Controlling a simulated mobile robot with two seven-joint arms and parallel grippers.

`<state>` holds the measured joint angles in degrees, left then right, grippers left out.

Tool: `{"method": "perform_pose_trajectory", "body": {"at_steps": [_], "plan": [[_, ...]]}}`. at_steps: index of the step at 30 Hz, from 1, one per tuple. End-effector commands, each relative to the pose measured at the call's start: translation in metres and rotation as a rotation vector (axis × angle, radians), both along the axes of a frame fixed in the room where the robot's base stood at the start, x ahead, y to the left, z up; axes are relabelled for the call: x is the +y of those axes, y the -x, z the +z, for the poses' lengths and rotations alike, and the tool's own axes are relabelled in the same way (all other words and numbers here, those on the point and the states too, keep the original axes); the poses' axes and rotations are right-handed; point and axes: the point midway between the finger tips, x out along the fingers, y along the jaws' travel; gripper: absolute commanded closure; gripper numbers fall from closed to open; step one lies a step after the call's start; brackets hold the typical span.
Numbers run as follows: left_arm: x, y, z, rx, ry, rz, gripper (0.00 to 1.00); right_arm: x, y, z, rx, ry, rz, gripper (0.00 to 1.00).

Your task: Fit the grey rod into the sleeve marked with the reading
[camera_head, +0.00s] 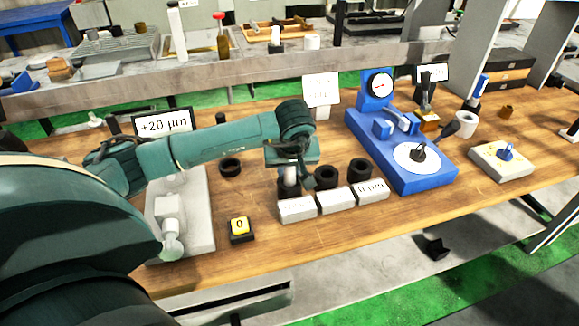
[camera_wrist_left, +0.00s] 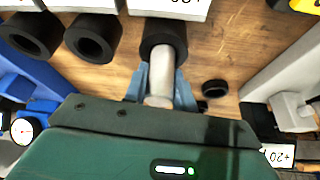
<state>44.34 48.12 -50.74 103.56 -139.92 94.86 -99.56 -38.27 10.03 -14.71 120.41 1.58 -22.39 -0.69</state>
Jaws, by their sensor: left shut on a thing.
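The grey rod (camera_wrist_left: 162,72) is upright between the jaws of my left gripper (camera_wrist_left: 160,92), which is shut on it. In the head view my left gripper (camera_head: 290,165) is over the leftmost of three black sleeves (camera_head: 287,189). In the wrist view the rod's lower end overlaps the mouth of this sleeve (camera_wrist_left: 160,30); I cannot tell how far inside it is. The middle sleeve (camera_head: 325,177) and right sleeve (camera_head: 360,169) are empty. The display (camera_head: 163,125) reads +20 µm. The right label block (camera_head: 371,191) reads 0 µm; the other two labels are unclear. My right gripper is out of view.
A blue dial gauge stand (camera_head: 402,150) is right of the sleeves. A black ring (camera_head: 231,167) and a yellow-topped button box (camera_head: 240,229) lie left of them. A grey fixture (camera_head: 180,215) stands at left. Bare wood lies in front of the label blocks.

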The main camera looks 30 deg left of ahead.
Motion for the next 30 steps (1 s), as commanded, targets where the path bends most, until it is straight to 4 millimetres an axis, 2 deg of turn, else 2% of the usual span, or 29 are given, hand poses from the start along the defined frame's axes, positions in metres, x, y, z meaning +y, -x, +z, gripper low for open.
{"method": "perform_pose_trajectory", "body": {"at_steps": [1, 9, 19, 23, 30], "plan": [[0.0, 0.0, -0.001, 0.0, 0.0, 0.0, 0.72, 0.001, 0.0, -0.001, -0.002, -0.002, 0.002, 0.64], [0.0, 0.0, -0.001, 0.0, 0.0, 0.0, 0.52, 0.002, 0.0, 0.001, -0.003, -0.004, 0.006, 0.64], [-0.001, 0.0, 0.007, -0.002, 0.001, -0.001, 0.52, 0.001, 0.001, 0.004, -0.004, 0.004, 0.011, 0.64], [-0.006, 0.006, 0.026, -0.006, 0.001, -0.001, 0.52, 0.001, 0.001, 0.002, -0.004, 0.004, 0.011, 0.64], [-0.019, 0.021, 0.075, -0.005, 0.0, -0.002, 0.52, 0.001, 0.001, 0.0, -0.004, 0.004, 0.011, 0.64]]}}
